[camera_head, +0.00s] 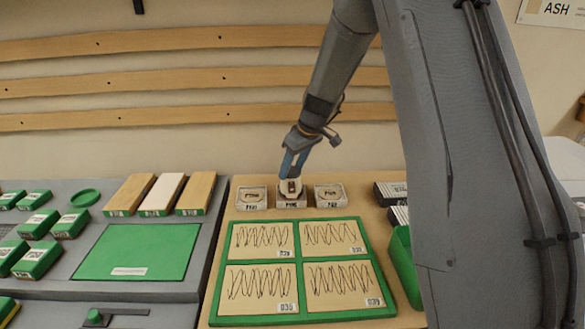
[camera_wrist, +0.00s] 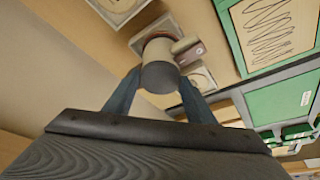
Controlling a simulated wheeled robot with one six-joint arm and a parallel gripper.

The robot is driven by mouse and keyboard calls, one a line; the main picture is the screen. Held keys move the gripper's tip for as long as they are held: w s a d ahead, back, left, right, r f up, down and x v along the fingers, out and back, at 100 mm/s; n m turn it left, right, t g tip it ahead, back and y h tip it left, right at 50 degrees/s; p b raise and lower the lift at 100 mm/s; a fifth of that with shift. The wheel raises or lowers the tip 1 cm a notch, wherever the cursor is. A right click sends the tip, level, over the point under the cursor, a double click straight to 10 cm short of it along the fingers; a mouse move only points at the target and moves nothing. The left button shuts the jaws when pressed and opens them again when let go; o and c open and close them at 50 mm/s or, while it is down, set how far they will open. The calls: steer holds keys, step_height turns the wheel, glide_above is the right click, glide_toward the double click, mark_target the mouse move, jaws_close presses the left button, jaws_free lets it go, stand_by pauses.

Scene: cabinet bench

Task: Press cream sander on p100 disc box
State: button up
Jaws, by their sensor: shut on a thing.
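The cream sander (camera_head: 291,187) is held upright between the blue fingers of my gripper (camera_head: 293,174), over the middle disc box (camera_head: 291,203). Its base appears to meet the box top, but I cannot tell whether it presses. The middle box's label looks like P100, though it is small. In the wrist view the sander (camera_wrist: 160,68) is a cream cylinder with a grey end, between the fingertips of my gripper (camera_wrist: 160,82). It hides much of the middle box. Similar disc boxes stand to the left (camera_head: 251,199) and right (camera_head: 330,197).
A green-framed tray (camera_head: 290,318) with scribbled panels lies in front of the boxes. Dark striped blocks (camera_head: 391,190) and a green bin (camera_head: 404,262) are at right. Wood and white blocks (camera_head: 162,194) and a green pad (camera_head: 138,250) are at left.

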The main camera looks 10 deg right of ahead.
steer(key=shift+w+r+p, duration=0.1)
steer(key=shift+r+p, duration=1.3)
steer(key=shift+r, duration=1.95)
